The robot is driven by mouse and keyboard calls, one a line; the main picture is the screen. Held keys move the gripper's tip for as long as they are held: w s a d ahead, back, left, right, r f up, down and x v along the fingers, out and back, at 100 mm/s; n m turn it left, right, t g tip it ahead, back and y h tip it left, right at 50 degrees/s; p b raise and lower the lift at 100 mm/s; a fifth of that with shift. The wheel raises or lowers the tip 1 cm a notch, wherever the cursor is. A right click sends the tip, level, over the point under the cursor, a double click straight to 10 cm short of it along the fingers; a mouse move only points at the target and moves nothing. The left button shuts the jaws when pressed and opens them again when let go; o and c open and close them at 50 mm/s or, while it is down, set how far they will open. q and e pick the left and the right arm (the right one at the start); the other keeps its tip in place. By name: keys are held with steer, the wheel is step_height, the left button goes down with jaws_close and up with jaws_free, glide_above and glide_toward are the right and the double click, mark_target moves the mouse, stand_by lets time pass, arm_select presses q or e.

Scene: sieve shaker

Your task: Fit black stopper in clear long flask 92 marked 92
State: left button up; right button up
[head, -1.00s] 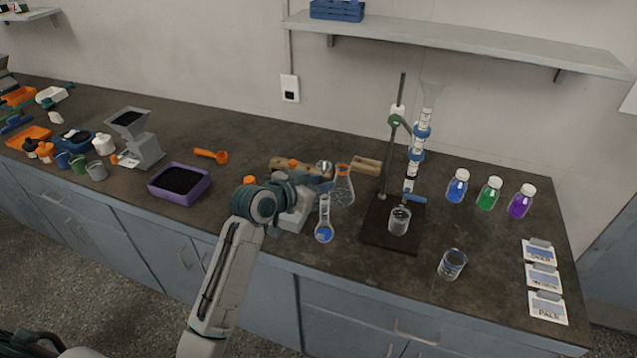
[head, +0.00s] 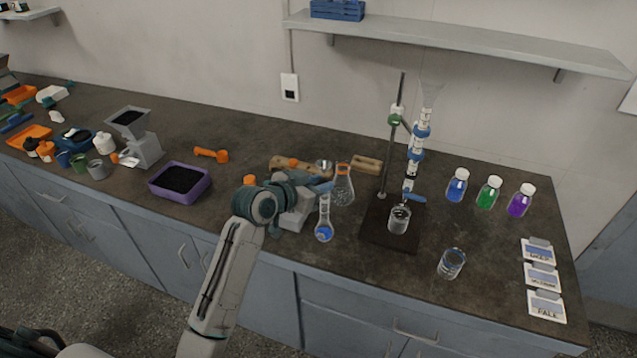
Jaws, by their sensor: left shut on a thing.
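The clear long-necked flask (head: 324,232), with blue in its round bulb, stands upright near the bench's front edge, left of the burette stand. Its number is too small to read. My left gripper (head: 325,188) comes from the left and is at the top of the flask's neck. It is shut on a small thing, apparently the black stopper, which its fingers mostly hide. I cannot tell whether the stopper touches the flask mouth or sits in it. My right gripper is not in view.
An orange-rimmed conical flask (head: 343,188) stands close on the right. A wooden block (head: 368,164) lies behind. The burette stand's dark base (head: 375,236) and a glass beaker (head: 451,263) are further right. A purple tray (head: 205,185) sits left. The bench front between tray and arm is clear.

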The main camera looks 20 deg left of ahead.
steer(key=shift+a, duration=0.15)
arm_select(q)
steer(key=shift+f+b, duration=0.4)
steer(key=shift+f, duration=0.35)
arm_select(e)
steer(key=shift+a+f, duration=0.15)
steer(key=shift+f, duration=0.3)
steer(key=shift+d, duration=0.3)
arm_select(q)
steer(key=shift+f, duration=0.15)
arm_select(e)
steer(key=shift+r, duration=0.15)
arm_select(q)
steer(key=shift+f, duration=0.2)
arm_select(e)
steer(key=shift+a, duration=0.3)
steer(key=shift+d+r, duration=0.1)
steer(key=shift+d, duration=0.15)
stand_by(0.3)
arm_select(q)
steer(key=shift+p, duration=0.35)
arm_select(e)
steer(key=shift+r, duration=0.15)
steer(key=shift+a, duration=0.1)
